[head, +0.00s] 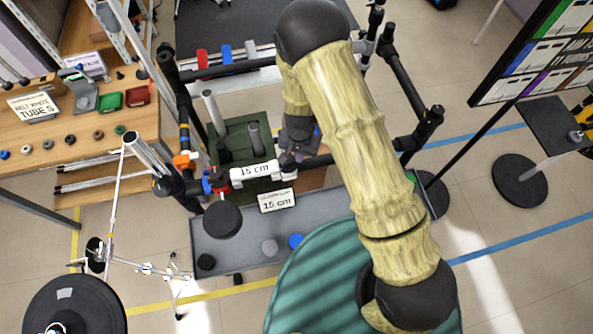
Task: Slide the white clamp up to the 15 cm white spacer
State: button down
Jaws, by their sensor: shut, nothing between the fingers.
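The white spacer (255,171), marked 15 cm, lies along a dark horizontal tube in the middle of the head view. My gripper (288,164) is at the right end of the spacer, small and partly hidden by my own wrist. It is shut, with nothing held. I cannot clearly pick out the white clamp; pale parts show close to the spacer's right end and lower edge, beside my fingers. Whether the clamp touches the spacer cannot be told.
A card reading 15 cm (277,201) stands below the tube on a grey bench (225,243). Grey posts (213,113) rise behind the tube. A wooden table (60,155) is at left; a sign board stands at right.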

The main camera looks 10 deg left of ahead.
jog(key=shift+s+a, duration=0.2)
jog(key=shift+a, duration=0.25)
jog(key=shift+s+a, duration=0.2)
jog(key=shift+a, duration=0.25)
jog(key=shift+w+d, duration=0.1)
jog(key=shift+d, duration=0.1)
jog(key=shift+w+d, duration=0.3)
jog(key=shift+d, duration=0.35)
jog(key=shift+w+d, duration=0.25)
jog(key=shift+d, duration=0.35)
notch_tip(320, 180, up, 8)
jog(key=p, duration=0.6)
dwell(0.5)
